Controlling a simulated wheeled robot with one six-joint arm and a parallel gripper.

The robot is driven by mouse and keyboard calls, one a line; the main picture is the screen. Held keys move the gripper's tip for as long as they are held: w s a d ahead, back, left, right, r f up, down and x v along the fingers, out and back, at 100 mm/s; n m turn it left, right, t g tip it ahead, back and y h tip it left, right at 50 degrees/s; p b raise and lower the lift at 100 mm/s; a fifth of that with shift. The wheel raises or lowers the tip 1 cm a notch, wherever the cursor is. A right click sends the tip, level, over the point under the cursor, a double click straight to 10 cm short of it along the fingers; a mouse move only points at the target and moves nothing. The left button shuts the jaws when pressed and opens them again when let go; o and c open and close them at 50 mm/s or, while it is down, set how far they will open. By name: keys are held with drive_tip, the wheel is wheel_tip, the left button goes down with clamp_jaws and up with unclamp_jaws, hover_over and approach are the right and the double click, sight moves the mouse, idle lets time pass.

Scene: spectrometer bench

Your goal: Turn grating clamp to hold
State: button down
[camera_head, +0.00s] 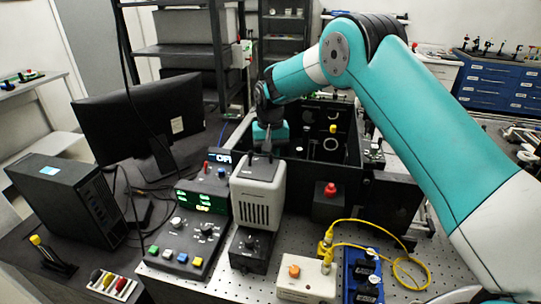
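My teal arm reaches in from the right and bends down over the bench. My gripper (268,145) points down at the near left side of an open black box (333,112), just behind a grey vented housing (259,192). Its fingers are small and dark here, so I cannot tell whether they are open or shut, or whether they touch anything. Inside the box are dark round-holed mounts (331,144) and a small yellow-topped part (333,128). I cannot pick out the grating clamp for sure.
A control panel (187,240) with coloured buttons, a green display unit (201,200) and a red button box (329,200) stand close by. A white box (307,278) and yellow cable (403,262) lie in front. A monitor (138,118) and computer tower (68,209) stand left.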

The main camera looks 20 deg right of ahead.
drive_tip(key=shift+m, duration=0.6)
drive_tip(key=c, duration=1)
unclamp_jaws()
drive_tip(key=shift+r+b, duration=1.6)
drive_tip(key=shift+r, duration=7.15)
